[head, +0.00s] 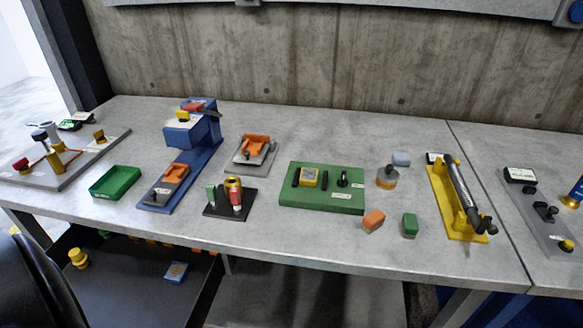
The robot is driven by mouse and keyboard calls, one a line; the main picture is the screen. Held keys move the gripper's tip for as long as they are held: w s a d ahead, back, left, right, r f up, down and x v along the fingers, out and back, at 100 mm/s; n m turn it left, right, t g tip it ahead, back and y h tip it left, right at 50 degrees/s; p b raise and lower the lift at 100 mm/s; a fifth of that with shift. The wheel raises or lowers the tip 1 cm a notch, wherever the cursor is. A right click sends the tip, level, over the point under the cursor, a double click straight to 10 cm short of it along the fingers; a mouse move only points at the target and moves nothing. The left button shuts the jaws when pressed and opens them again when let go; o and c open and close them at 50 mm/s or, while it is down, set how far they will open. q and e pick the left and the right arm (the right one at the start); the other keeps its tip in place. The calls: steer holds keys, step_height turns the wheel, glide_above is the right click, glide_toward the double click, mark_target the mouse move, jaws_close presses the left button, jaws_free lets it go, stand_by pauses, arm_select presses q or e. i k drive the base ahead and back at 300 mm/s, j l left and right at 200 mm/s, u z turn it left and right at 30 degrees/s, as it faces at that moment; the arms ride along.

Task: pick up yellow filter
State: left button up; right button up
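Several yellow parts show in the head view, and I cannot tell for certain which is the yellow filter. A small yellow stepped cylinder (78,258) stands on the dark lower shelf at the left. A yellow-topped cylinder with a red part (233,190) stands on a small black base (222,210) on the table. Neither gripper is in view.
The grey table (270,241) carries a green tray (116,183), a blue press (185,131), an orange block (374,220), a green block (410,224) and a yellow stand with a dark bar (460,205). A blue box (176,272) lies on the lower shelf. A concrete wall closes the back.

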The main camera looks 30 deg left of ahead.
mark_target(308, 177)
steer(key=u, duration=1)
steer(key=i+l, duration=0.1)
steer(key=l, duration=0.35)
steer(key=i, duration=0.05)
